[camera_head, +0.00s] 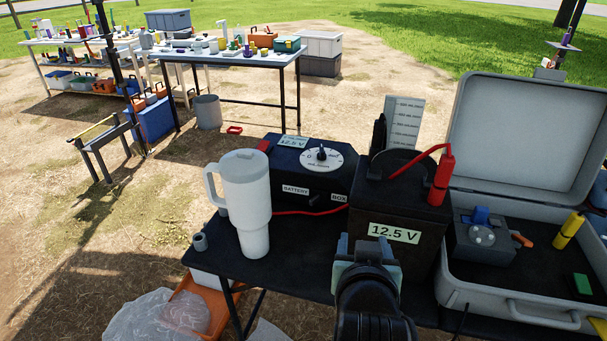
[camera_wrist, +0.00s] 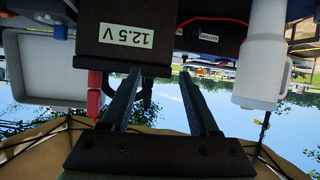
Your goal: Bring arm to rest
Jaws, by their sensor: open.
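My gripper (camera_head: 368,250) is at the front of the black table, just in front of the black battery (camera_head: 395,210) labelled 12.5 V. In the wrist view, which is upside down, the two fingers of my gripper (camera_wrist: 158,82) stand apart with nothing between them. The battery (camera_wrist: 127,55) shows there behind the fingers. I cannot tell whether the fingers touch it.
A white handled tumbler (camera_head: 247,205) stands left of the battery. A black battery box (camera_head: 310,175) with a dial is behind. An open grey case (camera_head: 535,315) lies right. A red clamp (camera_head: 441,180) is on the battery. Open ground lies left, with further tables (camera_head: 225,60) beyond.

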